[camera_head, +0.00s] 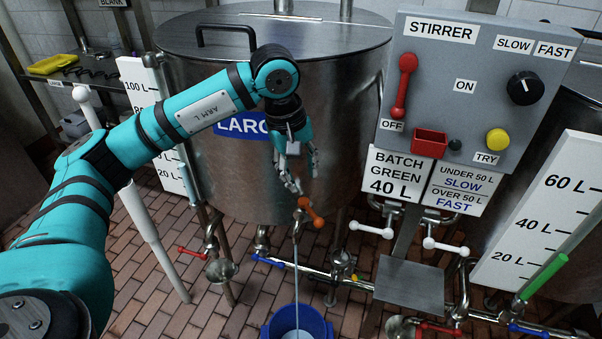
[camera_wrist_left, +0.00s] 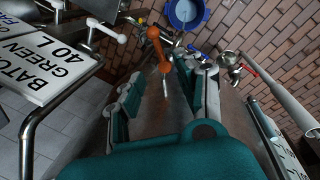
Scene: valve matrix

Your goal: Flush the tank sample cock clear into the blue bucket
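The sample cock has an orange lever (camera_head: 311,212) at the lower front of the steel tank (camera_head: 230,170) marked LARGE. A thin pale stream (camera_head: 296,275) runs from its spout down into the blue bucket (camera_head: 272,329) on the floor. The bucket, with something pale inside, also shows in the left wrist view (camera_wrist_left: 172,18). My left gripper (camera_head: 300,184) is just above the orange lever. In the left wrist view its fingers are spread, with the orange lever (camera_wrist_left: 158,48) beyond and between the fingertips. I cannot tell whether a finger touches it. My right gripper is out of view.
A stirrer panel (camera_head: 455,95) with a red lever, black knob and yellow button stands to the right. Pipes with white, red and blue handles (camera_head: 268,261) run low around the cock. A BATCH GREEN 40 L sign (camera_head: 394,176) hangs below the panel. A white gauge pole stands left.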

